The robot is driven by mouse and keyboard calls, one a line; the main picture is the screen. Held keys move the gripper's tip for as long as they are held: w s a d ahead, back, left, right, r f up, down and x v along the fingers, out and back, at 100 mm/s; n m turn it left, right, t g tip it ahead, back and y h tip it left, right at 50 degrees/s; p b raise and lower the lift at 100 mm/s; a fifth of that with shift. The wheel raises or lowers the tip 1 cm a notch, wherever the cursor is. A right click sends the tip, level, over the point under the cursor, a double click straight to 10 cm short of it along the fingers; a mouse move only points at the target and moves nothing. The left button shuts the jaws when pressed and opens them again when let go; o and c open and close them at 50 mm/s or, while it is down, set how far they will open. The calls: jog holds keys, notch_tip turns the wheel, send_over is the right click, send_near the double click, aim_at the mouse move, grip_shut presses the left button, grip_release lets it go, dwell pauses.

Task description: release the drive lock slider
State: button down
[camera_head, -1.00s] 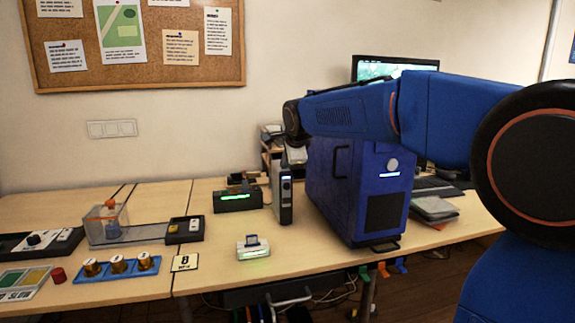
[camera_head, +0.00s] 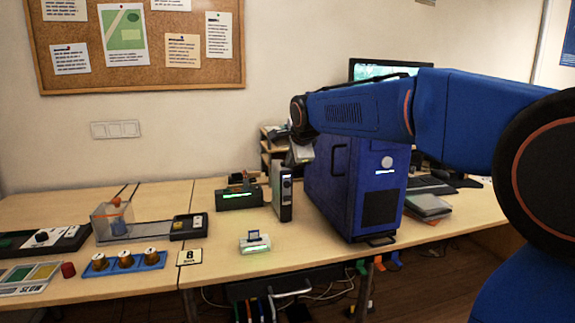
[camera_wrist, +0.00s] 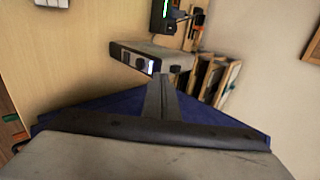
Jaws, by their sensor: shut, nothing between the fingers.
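A slim upright grey box with dark panels, likely the drive (camera_head: 283,195), stands on the desk left of the blue computer case (camera_head: 350,185). In the wrist view the drive (camera_wrist: 150,56) shows a lit blue-white strip and a dark knob on its near face. I cannot tell which small part is the lock slider. My gripper (camera_head: 300,153) hangs just above and slightly right of the drive, beside the case top. In the wrist view my gripper (camera_wrist: 160,92) is shut and empty, its tips pointing toward the drive, seemingly apart from it.
A dark box with a green display (camera_head: 239,197) stands left of the drive. A small white device (camera_head: 255,243) sits in front. A clear bin (camera_head: 113,222) and a blue knob strip (camera_head: 125,262) are farther left. Wooden shelves (camera_wrist: 207,80) show behind.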

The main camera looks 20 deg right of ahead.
jog(key=v, duration=0.8)
jog(key=s+d+f+n+g, duration=0.1)
jog(key=s+f+n, duration=0.5)
jog(key=s+f, duration=0.3)
jog(key=s+d+f+n+g, duration=0.2)
jog(key=s+f+n, duration=0.4)
jog(key=s, duration=1)
jog(key=s+d+f+n+g, duration=0.1)
jog(key=s+f+n, duration=0.5)
jog(key=s+f, duration=0.7)
jog(key=shift+d+g, duration=0.3)
jog(key=shift+d, duration=0.2)
jog(key=shift+f, duration=0.15)
